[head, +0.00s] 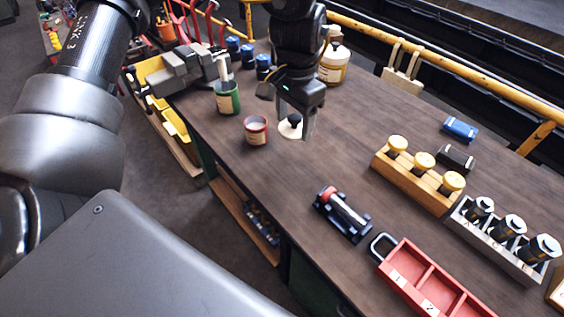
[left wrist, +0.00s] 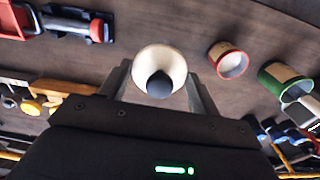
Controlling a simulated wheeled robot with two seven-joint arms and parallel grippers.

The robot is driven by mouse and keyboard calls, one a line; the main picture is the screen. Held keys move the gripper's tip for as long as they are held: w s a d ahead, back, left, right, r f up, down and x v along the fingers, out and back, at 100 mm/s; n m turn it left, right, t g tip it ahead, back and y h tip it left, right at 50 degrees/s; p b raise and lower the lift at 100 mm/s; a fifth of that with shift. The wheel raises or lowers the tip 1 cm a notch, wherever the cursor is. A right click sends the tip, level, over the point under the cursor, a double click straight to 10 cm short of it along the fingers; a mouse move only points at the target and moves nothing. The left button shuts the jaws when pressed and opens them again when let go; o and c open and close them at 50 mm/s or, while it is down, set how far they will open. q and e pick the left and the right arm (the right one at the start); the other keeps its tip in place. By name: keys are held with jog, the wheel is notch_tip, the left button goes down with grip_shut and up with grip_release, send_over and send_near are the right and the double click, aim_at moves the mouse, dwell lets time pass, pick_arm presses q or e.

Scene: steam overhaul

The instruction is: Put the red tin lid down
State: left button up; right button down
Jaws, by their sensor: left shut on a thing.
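My left gripper (head: 297,124) is shut on the red tin lid (head: 288,130), a pale round disc with a dark knob. The lid also shows between the fingers in the left wrist view (left wrist: 171,60). It is just right of the open red tin (head: 256,131), apart from it and low over the bench; I cannot tell whether it touches the wood. The red tin has a pale label and stands upright; it also shows in the left wrist view (left wrist: 229,61). My right gripper is not in view.
A green tin (head: 228,98) with something pale sticking out stands behind the red tin. A labelled bottle (head: 334,68) is at the back. A dark clamp-like device (head: 342,214), a red tray (head: 392,258) and a wooden knob rack (head: 405,180) lie nearer. The bench (head: 330,150) is clear between them.

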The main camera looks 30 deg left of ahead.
pick_arm(q)
jog(key=s+d+f+m+p, duration=0.2)
jog(key=s+m+p, duration=1.05)
jog(key=m, duration=0.35)
jog(key=b, duration=0.2)
send_over(288, 170)
notch_tip(288, 170, down, 9)
jog(key=shift+s+f, duration=0.1)
jog(key=shift+f, duration=0.05)
jog(key=shift+w+f, duration=0.2)
jog(key=shift+f, duration=1.6)
jog(key=shift+f, duration=0.1)
